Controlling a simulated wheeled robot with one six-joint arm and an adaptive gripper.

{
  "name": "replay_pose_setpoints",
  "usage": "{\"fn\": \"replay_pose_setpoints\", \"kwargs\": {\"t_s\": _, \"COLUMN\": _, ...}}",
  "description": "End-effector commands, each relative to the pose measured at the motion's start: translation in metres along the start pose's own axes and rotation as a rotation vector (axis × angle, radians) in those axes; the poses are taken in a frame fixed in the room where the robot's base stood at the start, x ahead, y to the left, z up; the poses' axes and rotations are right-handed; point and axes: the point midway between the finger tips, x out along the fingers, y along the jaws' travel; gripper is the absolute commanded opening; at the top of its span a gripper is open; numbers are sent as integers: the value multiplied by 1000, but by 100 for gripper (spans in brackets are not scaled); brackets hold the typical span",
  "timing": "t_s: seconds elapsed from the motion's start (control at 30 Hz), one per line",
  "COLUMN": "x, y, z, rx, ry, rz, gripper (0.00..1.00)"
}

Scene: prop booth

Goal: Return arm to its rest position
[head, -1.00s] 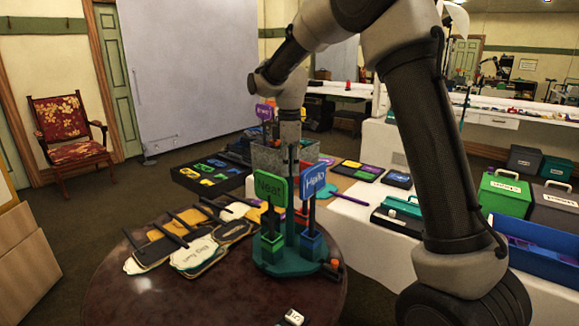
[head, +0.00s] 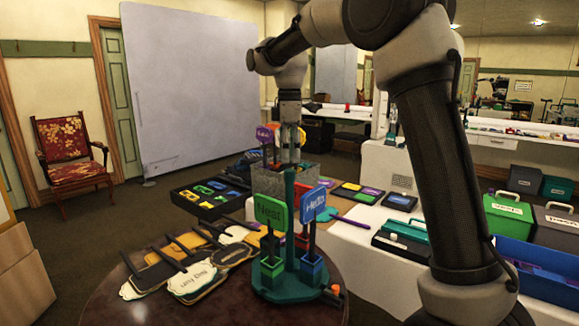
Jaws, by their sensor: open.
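My gripper (head: 289,155) hangs pointing down in the upper middle of the head view, below my wrist. It is open, and I see nothing held in it. It appears just above the top of a teal stand (head: 289,288) on the round table, in line with the grey bin behind; the exact gap cannot be told. The stand carries a green "Near" sign (head: 270,211) and a blue "Hello" sign (head: 313,204) in small cups. My arm arches from the lower right up across the top of the view.
The round dark table (head: 125,303) holds several paddle signs (head: 195,280) at left. Behind are a grey bin (head: 268,183) with signs and a black tray (head: 205,203). A white-covered table (head: 350,238) with boxes is at right. Open floor lies left, before a red chair (head: 72,160).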

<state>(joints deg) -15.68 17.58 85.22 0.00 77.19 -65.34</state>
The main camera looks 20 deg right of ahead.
Motion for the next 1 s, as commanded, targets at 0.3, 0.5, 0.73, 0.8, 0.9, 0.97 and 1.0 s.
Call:
{"fn": "replay_pose_setpoints", "kwargs": {"t_s": 0.3, "x": -4, "y": 0, "z": 0, "rx": 0, "ry": 0, "rz": -1, "gripper": 45}}
{"fn": "replay_pose_setpoints", "kwargs": {"t_s": 0.5, "x": -15, "y": -17, "z": 17, "rx": 81, "ry": 10, "rz": 21, "gripper": 45}}
{"fn": "replay_pose_setpoints", "kwargs": {"t_s": 0.73, "x": -40, "y": -107, "z": 94, "rx": 490, "ry": 75, "rz": 113, "gripper": 45}}
{"fn": "replay_pose_setpoints", "kwargs": {"t_s": 0.8, "x": -40, "y": -141, "z": 117, "rx": 635, "ry": 104, "rz": 144, "gripper": 45}}
{"fn": "replay_pose_setpoints", "kwargs": {"t_s": 0.9, "x": -30, "y": -190, "z": 146, "rx": 842, "ry": 150, "rz": 182, "gripper": 45}}
{"fn": "replay_pose_setpoints", "kwargs": {"t_s": 0.97, "x": -21, "y": -218, "z": 160, "rx": 961, "ry": 181, "rz": 203, "gripper": 45}}
{"fn": "replay_pose_setpoints", "kwargs": {"t_s": 1.0, "x": -13, "y": -236, "z": 169, "rx": 1034, "ry": 201, "rz": 216, "gripper": 45}}
